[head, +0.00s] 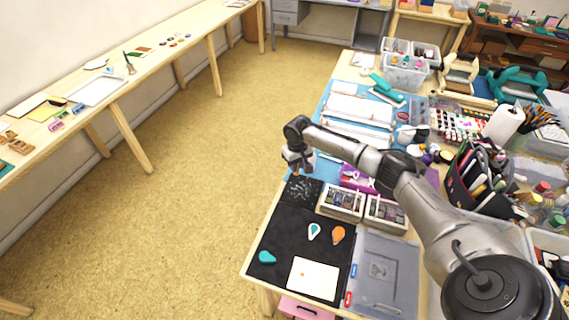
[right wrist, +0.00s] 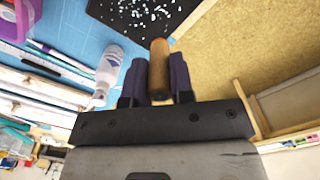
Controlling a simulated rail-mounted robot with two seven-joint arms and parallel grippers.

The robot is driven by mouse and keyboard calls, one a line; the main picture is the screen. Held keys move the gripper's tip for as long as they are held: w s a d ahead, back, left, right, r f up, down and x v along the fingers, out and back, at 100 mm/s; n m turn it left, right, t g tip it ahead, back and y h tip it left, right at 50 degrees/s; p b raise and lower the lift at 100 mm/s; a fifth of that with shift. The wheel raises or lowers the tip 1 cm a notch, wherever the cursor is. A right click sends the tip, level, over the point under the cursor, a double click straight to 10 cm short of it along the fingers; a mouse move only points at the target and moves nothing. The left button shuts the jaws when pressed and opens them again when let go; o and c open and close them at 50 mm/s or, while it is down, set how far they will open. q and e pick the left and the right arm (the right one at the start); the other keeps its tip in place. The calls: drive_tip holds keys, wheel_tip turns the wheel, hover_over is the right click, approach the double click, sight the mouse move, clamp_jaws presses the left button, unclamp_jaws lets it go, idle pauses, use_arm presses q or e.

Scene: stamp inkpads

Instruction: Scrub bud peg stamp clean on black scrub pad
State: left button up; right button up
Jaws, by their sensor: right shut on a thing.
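My right gripper (head: 298,168) is shut on the peg stamp (right wrist: 160,66), a brown wooden peg that stands between the two dark fingers in the right wrist view. Its stamping face cannot be made out. The black scrub pad (head: 302,190), speckled with white bits, lies on the table's left edge, and the gripper is just beyond it in the head view. The pad (right wrist: 138,14) also shows at the top of the right wrist view, apart from the fingers. My left gripper is not in view.
A black mat (head: 283,245) holds teal, white and orange drop-shaped inkpads and a white card (head: 314,278). Two stamp boxes (head: 343,202) stand right of the scrub pad. A white bottle (right wrist: 109,68) is close beside the fingers. Open floor lies left of the table.

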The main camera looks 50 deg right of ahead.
drive_tip(key=s+f+n+b, duration=0.1)
drive_tip(key=b, duration=0.1)
drive_tip(key=f+n+b, duration=0.1)
drive_tip(key=f+b, duration=0.1)
drive_tip(key=s+d+f+n+b, duration=0.1)
drive_tip(key=f+b, duration=0.1)
drive_tip(key=shift+s+d+f, duration=0.1)
drive_tip(key=shift+s+f, duration=0.15)
drive_tip(key=shift+s, duration=0.05)
idle(0.5)
